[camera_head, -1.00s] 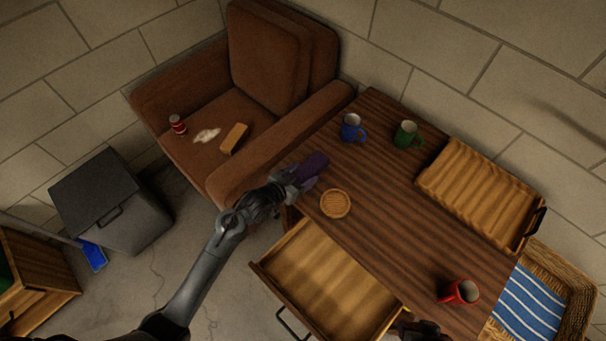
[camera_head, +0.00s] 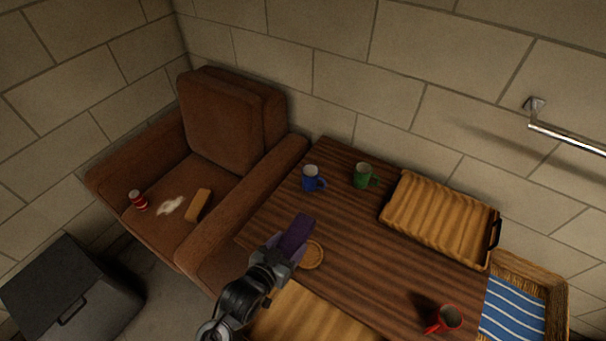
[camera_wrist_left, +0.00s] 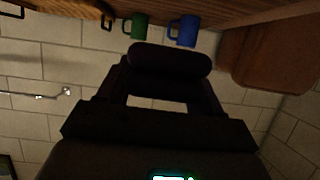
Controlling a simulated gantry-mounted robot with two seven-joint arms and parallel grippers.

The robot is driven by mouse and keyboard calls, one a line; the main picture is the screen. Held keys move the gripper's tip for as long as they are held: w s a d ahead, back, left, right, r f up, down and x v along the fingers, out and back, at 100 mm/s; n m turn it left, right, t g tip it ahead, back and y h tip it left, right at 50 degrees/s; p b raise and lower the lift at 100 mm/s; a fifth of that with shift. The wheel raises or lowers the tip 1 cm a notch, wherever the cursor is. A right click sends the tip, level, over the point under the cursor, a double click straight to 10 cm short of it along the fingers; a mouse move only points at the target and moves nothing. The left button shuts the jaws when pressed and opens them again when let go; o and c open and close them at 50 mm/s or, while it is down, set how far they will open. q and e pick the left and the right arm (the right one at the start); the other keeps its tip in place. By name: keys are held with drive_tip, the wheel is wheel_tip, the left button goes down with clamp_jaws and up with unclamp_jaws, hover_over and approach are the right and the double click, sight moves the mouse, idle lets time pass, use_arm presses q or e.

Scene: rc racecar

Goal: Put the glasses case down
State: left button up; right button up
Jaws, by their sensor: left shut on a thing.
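The glasses case is a dark purple, rounded block (camera_head: 296,235) in the head view. My left gripper (camera_head: 284,252) is shut on its near end and holds it over the table (camera_head: 385,256), beside the round coaster. In the left wrist view the dark case (camera_wrist_left: 170,62) spans the space between the fingers. I cannot tell whether the case touches the tabletop. My right gripper is not in the head view now.
A round woven coaster (camera_head: 312,255) lies right of the case. A wooden tray (camera_head: 440,220) lies at the back right.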

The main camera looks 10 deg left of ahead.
use_arm(q)
drive_tip(key=s+a+r+n+t+y, duration=0.15)
drive_tip(key=a+r+n+y, duration=0.3)
drive_tip(key=a+r, duration=0.55)
wheel_tip(320, 180, up, 18)
drive_tip(key=s+a+p, duration=0.1)
drive_tip(key=s+p, duration=0.1)
drive_tip(key=p, duration=2.7)
drive_tip(key=shift+s+a, duration=0.15)
drive_tip(key=shift+s, duration=0.1)
